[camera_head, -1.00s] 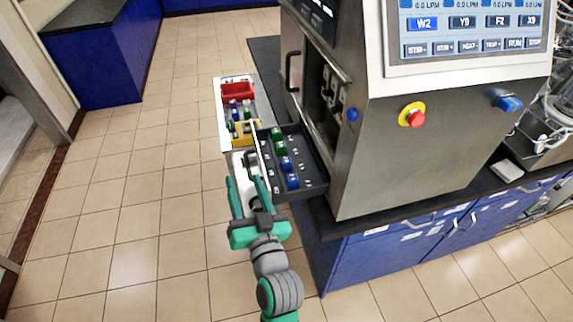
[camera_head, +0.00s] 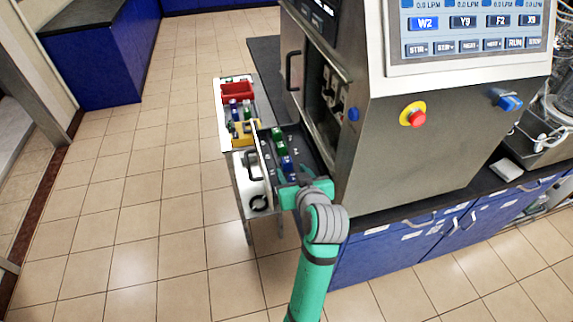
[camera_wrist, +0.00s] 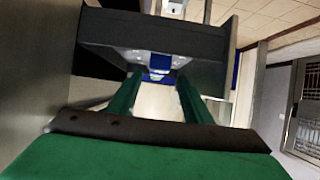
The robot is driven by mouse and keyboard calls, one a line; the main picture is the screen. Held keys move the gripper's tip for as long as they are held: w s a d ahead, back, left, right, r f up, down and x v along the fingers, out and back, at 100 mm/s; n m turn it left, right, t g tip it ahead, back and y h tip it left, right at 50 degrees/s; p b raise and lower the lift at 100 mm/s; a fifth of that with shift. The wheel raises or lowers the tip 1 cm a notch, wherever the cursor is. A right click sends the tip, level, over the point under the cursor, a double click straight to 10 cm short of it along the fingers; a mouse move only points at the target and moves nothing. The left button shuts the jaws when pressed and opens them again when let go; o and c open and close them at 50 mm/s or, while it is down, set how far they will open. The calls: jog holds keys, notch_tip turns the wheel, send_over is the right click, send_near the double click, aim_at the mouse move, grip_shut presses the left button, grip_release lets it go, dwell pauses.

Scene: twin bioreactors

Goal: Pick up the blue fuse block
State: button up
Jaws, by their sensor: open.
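Fuse blocks stand in a row in the open black drawer (camera_head: 268,160) at the front of the machine. Two green blocks (camera_head: 279,141) are at the back, and a blue fuse block (camera_head: 287,163) is nearer me. My gripper (camera_head: 295,179) is over the near end of the drawer and hides the nearest part of the row. In the wrist view my gripper (camera_wrist: 159,78) has its two green fingers apart, with a blue block (camera_wrist: 158,67) showing between and beyond the tips. I cannot tell whether the fingers touch it.
Left of the drawer is a white-topped stand with a red bin (camera_head: 236,92), a yellow tray (camera_head: 245,139) and more blue and green blocks. The steel machine (camera_head: 410,140) rises close on the right, with a red stop button (camera_head: 417,119). The tiled floor at left is clear.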

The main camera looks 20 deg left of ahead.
aim_at(288, 164)
jog(key=shift+x, duration=3.1)
jog(key=shift+w+d+r, duration=0.1)
jog(key=shift+w+d, duration=0.05)
jog(key=c, duration=1.1)
